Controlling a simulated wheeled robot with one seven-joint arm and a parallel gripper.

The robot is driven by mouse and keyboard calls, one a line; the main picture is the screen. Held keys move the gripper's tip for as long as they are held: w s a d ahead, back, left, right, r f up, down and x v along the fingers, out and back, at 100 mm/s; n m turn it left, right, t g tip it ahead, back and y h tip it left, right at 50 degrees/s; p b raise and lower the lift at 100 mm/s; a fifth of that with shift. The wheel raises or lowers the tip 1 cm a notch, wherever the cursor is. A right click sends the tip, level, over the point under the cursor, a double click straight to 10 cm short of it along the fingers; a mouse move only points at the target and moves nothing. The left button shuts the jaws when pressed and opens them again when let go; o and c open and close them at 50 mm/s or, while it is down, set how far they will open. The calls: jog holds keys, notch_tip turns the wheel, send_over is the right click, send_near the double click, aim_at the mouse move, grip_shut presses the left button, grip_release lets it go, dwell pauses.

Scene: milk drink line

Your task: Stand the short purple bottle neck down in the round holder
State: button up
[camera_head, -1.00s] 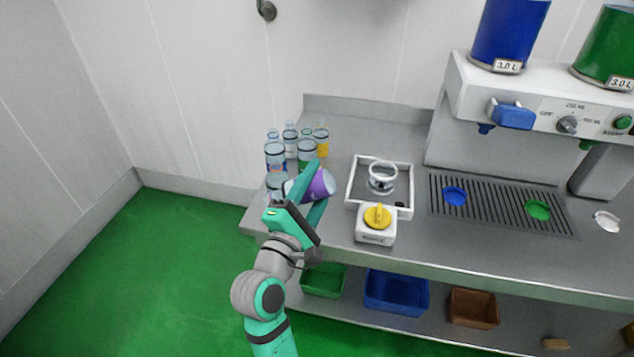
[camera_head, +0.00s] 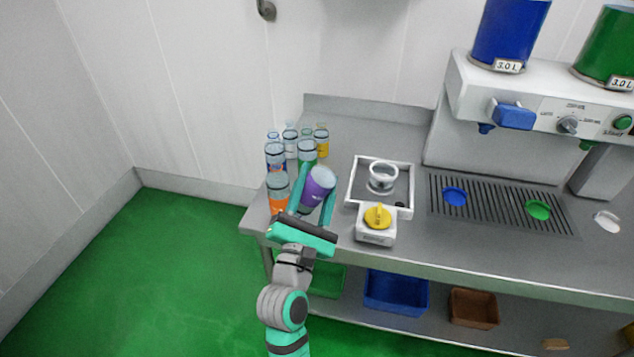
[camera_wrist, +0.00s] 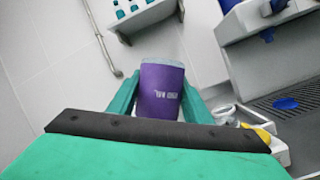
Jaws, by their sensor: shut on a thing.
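The short purple bottle (camera_head: 316,187) is held between the fingers of my gripper (camera_head: 318,190), left of the tray. It leans a little, with its wider end up and to the right; its lower end is hard to make out. The round holder (camera_head: 383,178) is a clear ring standing in the white-framed tray (camera_head: 350,190), empty as far as I can see. It shows partly in the wrist view (camera_wrist: 224,112).
Several bottles stand close behind and left of my gripper, among them an orange one (camera_head: 278,194) and a green one (camera_head: 307,152). A white box with a yellow knob (camera_head: 378,216) stands at the tray's front. The dispenser (camera_head: 480,110) is at the right.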

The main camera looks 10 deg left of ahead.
dwell(0.3)
jog(key=n+y, duration=0.2)
jog(key=n, duration=0.1)
jog(key=n+y, duration=0.2)
jog(key=n, duration=0.2)
jog(key=shift+d, duration=0.1)
jog(key=shift+n, duration=0.7)
jog(key=shift+y, duration=0.4)
